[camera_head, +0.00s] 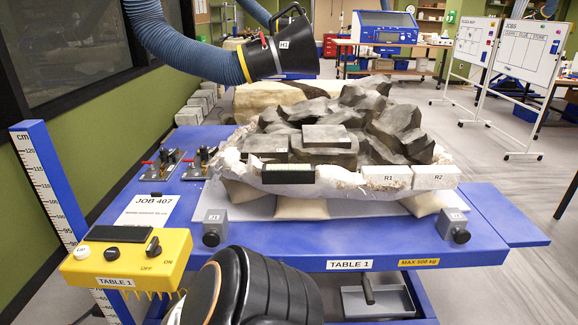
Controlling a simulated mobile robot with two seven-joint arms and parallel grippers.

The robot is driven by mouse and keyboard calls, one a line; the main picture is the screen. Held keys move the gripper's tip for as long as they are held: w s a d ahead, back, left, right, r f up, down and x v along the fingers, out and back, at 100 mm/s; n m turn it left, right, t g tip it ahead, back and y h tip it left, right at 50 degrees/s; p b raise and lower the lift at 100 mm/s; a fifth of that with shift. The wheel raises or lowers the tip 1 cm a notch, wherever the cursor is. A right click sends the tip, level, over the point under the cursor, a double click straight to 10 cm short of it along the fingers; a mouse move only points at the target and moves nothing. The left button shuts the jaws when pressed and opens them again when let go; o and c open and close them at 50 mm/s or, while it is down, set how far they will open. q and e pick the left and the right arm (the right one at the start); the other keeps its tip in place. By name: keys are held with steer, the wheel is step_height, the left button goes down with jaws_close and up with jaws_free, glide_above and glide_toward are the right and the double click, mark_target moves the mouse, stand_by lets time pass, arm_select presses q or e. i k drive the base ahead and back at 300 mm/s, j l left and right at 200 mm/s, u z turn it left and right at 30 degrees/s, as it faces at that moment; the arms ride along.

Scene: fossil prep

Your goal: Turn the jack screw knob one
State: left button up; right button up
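The jack screw block at the front left of the blue table has a black round knob (211,238) on its front face and a small label on top that seems to read J1. A second block at the front right has a similar black knob (461,236), its label looking like J2. Both knobs are uncovered and nothing touches them. A black rounded part of my own body fills the bottom centre, just below and right of the left knob. No fingertips of either gripper show.
A large grey rock in a white jacket (415,178) rests on supports on the blue table (300,245). A yellow control box (130,262) stands front left beside a blue measuring post (50,190). A black extraction hood (290,50) hangs above. A grey tray (385,300) sits below the table.

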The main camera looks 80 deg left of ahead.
mark_target(211, 240)
steer(key=u, duration=2.55)
